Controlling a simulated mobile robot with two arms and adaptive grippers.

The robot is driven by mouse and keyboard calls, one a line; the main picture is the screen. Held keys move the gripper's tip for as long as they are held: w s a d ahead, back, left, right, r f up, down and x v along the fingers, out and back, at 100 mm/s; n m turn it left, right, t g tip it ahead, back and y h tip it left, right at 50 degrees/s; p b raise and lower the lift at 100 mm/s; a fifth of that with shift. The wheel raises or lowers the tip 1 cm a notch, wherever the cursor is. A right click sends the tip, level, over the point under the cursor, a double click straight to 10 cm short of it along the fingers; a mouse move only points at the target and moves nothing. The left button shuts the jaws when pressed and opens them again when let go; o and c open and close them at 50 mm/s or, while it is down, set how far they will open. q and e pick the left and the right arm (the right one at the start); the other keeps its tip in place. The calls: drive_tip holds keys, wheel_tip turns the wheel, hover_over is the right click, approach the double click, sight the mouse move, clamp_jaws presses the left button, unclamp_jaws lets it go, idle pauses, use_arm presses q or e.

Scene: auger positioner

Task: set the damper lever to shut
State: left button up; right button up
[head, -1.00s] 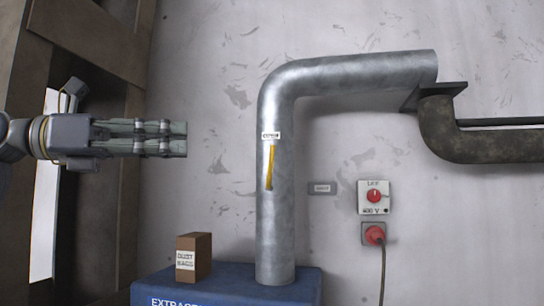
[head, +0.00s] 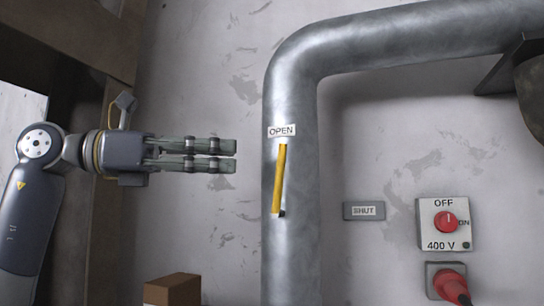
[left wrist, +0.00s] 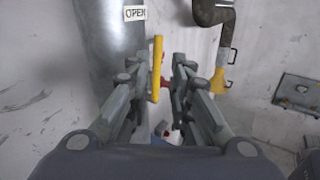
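The damper lever (head: 280,180) is a yellow bar on the grey metal pipe (head: 292,245). It hangs nearly upright below the OPEN label (head: 282,131), its dark-tipped lower end slightly to the left. The SHUT label (head: 363,211) is on the wall to the right of the pipe. My left gripper (head: 236,155) points right at the lever's height, its fingertips short of the lever in the head view. In the left wrist view the fingers (left wrist: 166,75) are apart, and the yellow lever (left wrist: 157,68) shows in line with the gap, close to the left finger. Contact cannot be seen. My right gripper is not in view.
To the right are a switch box (head: 444,223) with a red knob and a red plug (head: 451,284) below it. A cardboard box (head: 172,289) stands at the lower left. A dark bracket (head: 510,62) is at the upper right.

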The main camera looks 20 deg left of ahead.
sight(271, 160)
use_arm(q)
drive_tip(key=p+x, duration=0.2)
drive_tip(key=x, duration=0.6)
drive_tip(key=shift+w+d+p, duration=0.15)
drive_tip(key=shift+w+p, duration=0.25)
drive_tip(key=shift+f, duration=0.1)
drive_tip(key=shift+s, duration=0.2)
drive_tip(key=c, duration=0.4)
clamp_jaws()
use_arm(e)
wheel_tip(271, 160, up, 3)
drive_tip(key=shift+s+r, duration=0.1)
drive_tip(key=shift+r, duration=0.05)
